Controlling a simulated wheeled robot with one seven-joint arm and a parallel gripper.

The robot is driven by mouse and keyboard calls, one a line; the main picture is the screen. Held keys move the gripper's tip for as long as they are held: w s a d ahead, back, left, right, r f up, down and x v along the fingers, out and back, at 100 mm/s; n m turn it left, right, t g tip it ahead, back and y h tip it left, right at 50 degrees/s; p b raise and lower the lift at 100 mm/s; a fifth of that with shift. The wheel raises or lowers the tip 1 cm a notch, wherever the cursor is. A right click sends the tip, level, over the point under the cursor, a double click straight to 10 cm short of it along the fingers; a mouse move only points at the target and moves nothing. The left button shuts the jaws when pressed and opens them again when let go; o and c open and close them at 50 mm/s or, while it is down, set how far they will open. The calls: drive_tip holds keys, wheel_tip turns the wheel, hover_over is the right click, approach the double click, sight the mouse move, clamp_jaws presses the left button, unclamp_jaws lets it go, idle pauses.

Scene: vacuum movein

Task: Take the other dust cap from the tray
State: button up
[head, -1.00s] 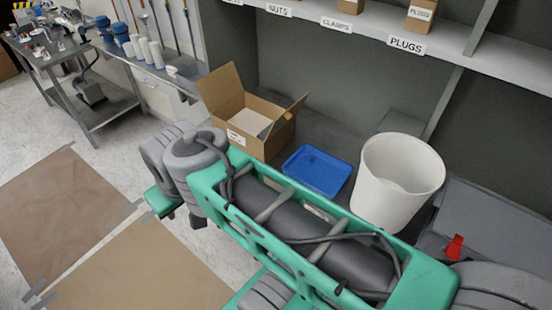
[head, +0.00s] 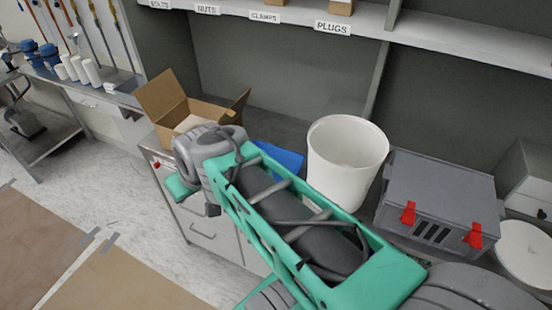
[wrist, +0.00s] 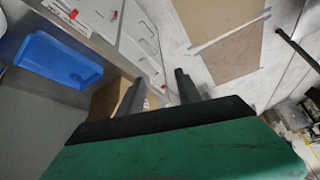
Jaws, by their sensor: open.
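The blue tray (head: 283,158) lies on the counter, largely hidden behind my green arm in the head view. It also shows at the upper left of the wrist view (wrist: 60,60), to the left of my gripper and apart from it. I cannot make out the fingers in the head view.
An open cardboard box (head: 190,110) stands left of the tray. A white bucket (head: 345,165) stands right of it, and a grey case with red latches (head: 437,195) stands farther right. A labelled shelf (head: 400,35) runs above the counter. Drawers (head: 215,235) sit below.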

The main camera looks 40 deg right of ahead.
drive_tip(key=w+d+f+m+t+h+b, duration=0.1)
drive_tip(key=w+d+f+b, duration=0.25)
drive_tip(key=d+f, duration=0.25)
drive_tip(key=w+d+f+m+t+b, duration=0.1)
drive_tip(key=w+d+f+t+b, duration=0.1)
drive_tip(key=w+d+f+b, duration=0.3)
drive_tip(key=s+d+f+m+t+h+b, duration=0.1)
drive_tip(key=d+f, duration=0.1)
drive_tip(key=d, duration=0.4)
drive_tip(key=d+f+m+t+h+b, duration=0.1)
drive_tip(key=d+f+h+b, duration=0.1)
drive_tip(key=d, duration=0.3)
drive_tip(key=s+d+f+t+h+b, duration=0.1)
drive_tip(key=d+f, duration=0.1)
drive_tip(key=d, duration=0.4)
drive_tip(key=shift+s+d+m+b, duration=0.3)
drive_tip(key=shift+d+m, duration=0.05)
drive_tip(key=shift+m, duration=0.05)
drive_tip(key=shift+h, duration=0.3)
drive_tip(key=x, duration=0.5)
drive_tip(key=r+p+x, duration=0.1)
drive_tip(key=x, duration=0.1)
drive_tip(key=shift+w+d, duration=0.2)
drive_tip(key=shift+d, duration=0.15)
drive_tip(key=shift+f, duration=0.1)
clamp_jaws()
